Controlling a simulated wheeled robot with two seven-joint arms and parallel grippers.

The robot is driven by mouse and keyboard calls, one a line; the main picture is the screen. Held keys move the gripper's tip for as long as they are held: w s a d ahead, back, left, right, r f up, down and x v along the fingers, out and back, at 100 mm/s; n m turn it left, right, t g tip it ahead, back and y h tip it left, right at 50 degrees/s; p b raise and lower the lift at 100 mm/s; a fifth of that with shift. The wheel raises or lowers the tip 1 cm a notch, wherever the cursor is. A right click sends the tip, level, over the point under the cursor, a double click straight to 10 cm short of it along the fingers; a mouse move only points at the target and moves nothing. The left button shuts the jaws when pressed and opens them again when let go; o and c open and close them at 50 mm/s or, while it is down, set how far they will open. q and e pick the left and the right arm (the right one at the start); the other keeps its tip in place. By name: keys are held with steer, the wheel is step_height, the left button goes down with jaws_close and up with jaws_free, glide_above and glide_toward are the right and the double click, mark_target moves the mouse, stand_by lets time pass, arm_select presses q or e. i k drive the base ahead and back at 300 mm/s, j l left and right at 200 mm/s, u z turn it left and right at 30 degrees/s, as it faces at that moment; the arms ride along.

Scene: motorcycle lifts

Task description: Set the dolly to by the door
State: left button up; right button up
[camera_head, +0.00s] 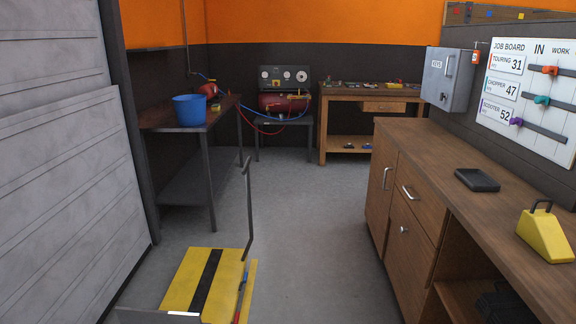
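A low yellow platform (180,285) with a black stripe down its middle stands on the floor at the bottom of the view. A thin dark bent bar (247,205) rises at its right side. I cannot tell whether this is the dolly, and nothing else in view is clearly a dolly. A large pale grey panelled surface (65,150), which looks like a big door, fills the left side. Neither of my grippers is in view.
A wooden counter (455,170) runs along the right, with a black tray (477,180) and yellow block (543,235) on it. A side bench holds a blue bucket (189,110). A compressor (284,102) and workbench (365,95) stand at the back. The middle floor (310,210) is clear.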

mark_target(206, 282)
steer(key=i, duration=1.35)
steer(key=i+l+u, duration=0.1)
steer(key=i, duration=1.2)
